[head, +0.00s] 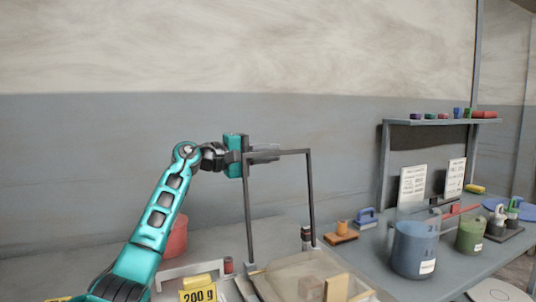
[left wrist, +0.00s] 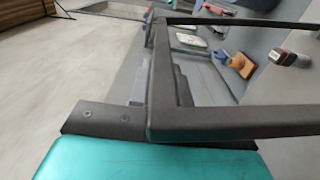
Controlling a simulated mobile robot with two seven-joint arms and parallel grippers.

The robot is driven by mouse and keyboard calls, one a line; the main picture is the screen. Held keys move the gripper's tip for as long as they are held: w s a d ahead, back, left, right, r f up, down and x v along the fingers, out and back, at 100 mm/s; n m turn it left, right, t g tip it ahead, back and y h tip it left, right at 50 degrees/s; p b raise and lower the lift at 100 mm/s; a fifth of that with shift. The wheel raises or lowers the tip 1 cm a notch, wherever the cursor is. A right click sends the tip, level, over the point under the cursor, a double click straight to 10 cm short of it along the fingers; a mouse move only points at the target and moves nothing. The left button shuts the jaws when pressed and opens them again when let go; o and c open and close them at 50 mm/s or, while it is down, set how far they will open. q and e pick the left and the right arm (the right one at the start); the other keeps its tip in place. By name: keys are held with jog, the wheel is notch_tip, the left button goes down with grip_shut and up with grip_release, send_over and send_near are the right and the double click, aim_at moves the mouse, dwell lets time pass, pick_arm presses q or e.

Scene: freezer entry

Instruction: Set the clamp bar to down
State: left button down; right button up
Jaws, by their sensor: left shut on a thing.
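The clamp bar (head: 283,152) is a dark rectangular frame standing upright at the back of a pale, box-like fixture (head: 310,270) on the bench. Its two legs run down to the fixture's sides. My left gripper (head: 262,152) is shut on the bar's upper left corner. In the left wrist view, the clamp bar (left wrist: 165,75) crosses between the fingers of the left gripper (left wrist: 150,105), close to the teal palm. My right gripper is in neither view.
A yellow 200 g block (head: 198,293) and a red bucket (head: 176,238) are at the left.

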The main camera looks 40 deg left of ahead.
pick_arm(q)
jog(key=shift+d+f, duration=0.15)
jog(key=shift+f, duration=0.15)
jog(key=shift+s+d+m+b, duration=0.25)
jog(key=shift+d+m+b, duration=0.05)
jog(key=shift+d+b, duration=0.3)
jog(key=s+d+m+b, duration=0.6)
jog(key=d, duration=0.5)
jog(key=shift+d+r, duration=0.2)
jog(key=c, duration=1.2)
grip_release()
jog(key=shift+a, duration=0.15)
jog(key=shift+o, duration=0.2)
jog(key=shift+r, duration=0.15)
